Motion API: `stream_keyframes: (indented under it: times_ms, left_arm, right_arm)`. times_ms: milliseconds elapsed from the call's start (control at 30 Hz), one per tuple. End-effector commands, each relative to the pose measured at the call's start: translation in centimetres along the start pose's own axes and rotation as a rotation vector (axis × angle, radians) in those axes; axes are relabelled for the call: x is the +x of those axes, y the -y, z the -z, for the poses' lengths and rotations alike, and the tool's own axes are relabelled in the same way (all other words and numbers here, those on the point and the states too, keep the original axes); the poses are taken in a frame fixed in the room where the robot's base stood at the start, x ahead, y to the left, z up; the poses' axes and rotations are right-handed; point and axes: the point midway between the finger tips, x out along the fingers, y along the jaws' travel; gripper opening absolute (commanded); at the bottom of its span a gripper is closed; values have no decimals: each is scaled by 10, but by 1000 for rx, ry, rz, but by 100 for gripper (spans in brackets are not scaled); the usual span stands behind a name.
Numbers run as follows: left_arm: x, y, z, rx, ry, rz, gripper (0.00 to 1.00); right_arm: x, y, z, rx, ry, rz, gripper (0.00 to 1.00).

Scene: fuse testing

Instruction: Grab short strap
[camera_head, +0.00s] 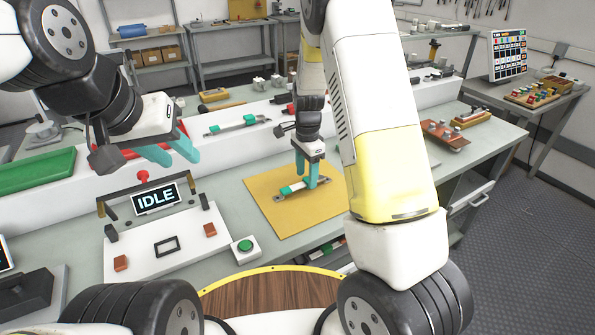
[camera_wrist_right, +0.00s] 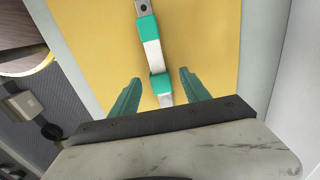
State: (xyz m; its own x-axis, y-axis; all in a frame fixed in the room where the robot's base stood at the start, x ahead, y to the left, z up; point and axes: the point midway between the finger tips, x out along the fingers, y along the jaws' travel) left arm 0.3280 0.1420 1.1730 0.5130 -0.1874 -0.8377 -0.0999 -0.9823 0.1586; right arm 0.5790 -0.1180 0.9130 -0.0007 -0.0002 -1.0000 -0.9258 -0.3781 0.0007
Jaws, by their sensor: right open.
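A short strap (camera_head: 292,188) with a white middle, green bands and grey metal ends lies on the yellow mat (camera_head: 262,212). My right gripper (camera_head: 306,170) is open and points down over the strap. In the right wrist view the strap (camera_wrist_right: 151,52) runs between the two spread teal fingers (camera_wrist_right: 160,85), with a gap on each side. Its near end is hidden behind the gripper body. My left gripper (camera_head: 172,150) is open and empty, held above the bench at the left, near the IDLE display.
A longer green-and-grey strap (camera_head: 238,125) lies on the white ledge behind. The test fixture with the IDLE display (camera_head: 156,199) stands left of the mat, with a green button (camera_head: 245,246) beside it.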

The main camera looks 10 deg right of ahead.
Motion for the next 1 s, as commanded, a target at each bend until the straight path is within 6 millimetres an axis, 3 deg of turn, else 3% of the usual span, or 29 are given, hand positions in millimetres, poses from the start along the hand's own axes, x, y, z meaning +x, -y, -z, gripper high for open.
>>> stream_keyframes:
  times_ms: [167, 433, 700, 1000]
  left_arm:
    - [0, 0, 0, 0, 0, 0, 36]
    - [0, 0, 0, 0, 0, 0, 36]
    - [0, 0, 0, 0, 0, 0, 36]
    - [0, 0, 0, 0, 0, 0, 36]
  right_arm:
    - [21, 0, 0, 0, 0, 0, 55]
    - [23, 0, 0, -1, 0, 1, 55]
    - [23, 0, 0, -1, 0, 2, 2]
    - [23, 0, 0, -1, 0, 2, 0]
